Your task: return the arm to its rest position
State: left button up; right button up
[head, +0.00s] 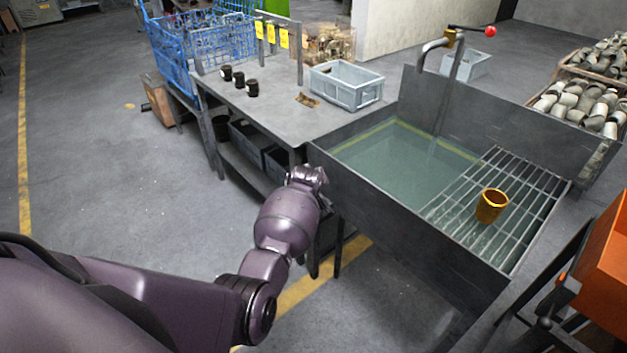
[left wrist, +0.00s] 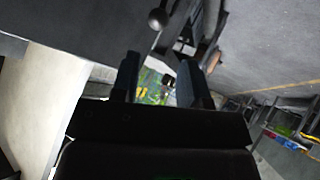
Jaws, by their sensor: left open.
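My left arm comes in from the left in the head view, and its gripper (head: 308,176) is beside the outer wall of the sink, in front of the workbench. In the left wrist view the two fingers of my left gripper (left wrist: 168,80) stand apart with nothing held between them. My right gripper does not show in either view.
A sink (head: 400,202) with water has a grate (head: 518,190) on its right side, with an orange-brown cup (head: 491,205) on it. The workbench (head: 281,119) bears a grey crate (head: 346,86) and small black cups (head: 239,79). An orange cabinet (head: 606,270) stands at right. The floor at left is clear.

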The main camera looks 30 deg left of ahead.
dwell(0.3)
pick_arm(q)
notch_tip(320, 180, up, 8)
jog(key=w+d+m+t, duration=0.1)
jog(key=w+m+t, duration=0.2)
jog(key=s+d+r+m+t, duration=0.2)
jog(key=s+r+m+t, duration=0.1)
jog(key=s+m, duration=0.15)
jog(key=s+d+f+m+g+h, duration=0.1)
jog(key=s+f, duration=0.4)
jog(key=s, duration=0.7)
jog(key=s+d+f+m+g+h, duration=0.1)
jog(key=s+d+f, duration=0.2)
jog(key=s, duration=1)
jog(key=s+d+f+m+g+h, duration=0.1)
jog(key=s+f, duration=0.7)
jog(key=s, duration=0.5)
jog(key=shift+s+d+f+g, duration=0.2)
jog(key=shift+d+g, duration=0.1)
jog(key=shift+d, duration=0.1)
